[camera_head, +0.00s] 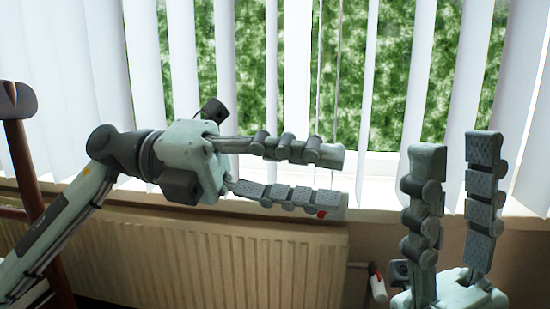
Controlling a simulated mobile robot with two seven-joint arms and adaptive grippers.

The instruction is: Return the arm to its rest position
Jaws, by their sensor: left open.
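My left gripper (333,183) comes in from the left and points right, in front of the window sill and above the radiator. Its two fingers are apart with nothing between them. A small red mark shows at the tip of its lower finger. My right gripper (456,160) stands at the lower right with its fingers pointing up. Its fingers are apart and the space between them is empty. The two grippers are apart from each other. No saddle or bicycle can be seen.
A ribbed radiator (215,262) is on the wall below the window sill (385,212). White vertical blinds (300,75) hang in front of the window. A red and white radiator valve (377,284) is near my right gripper.

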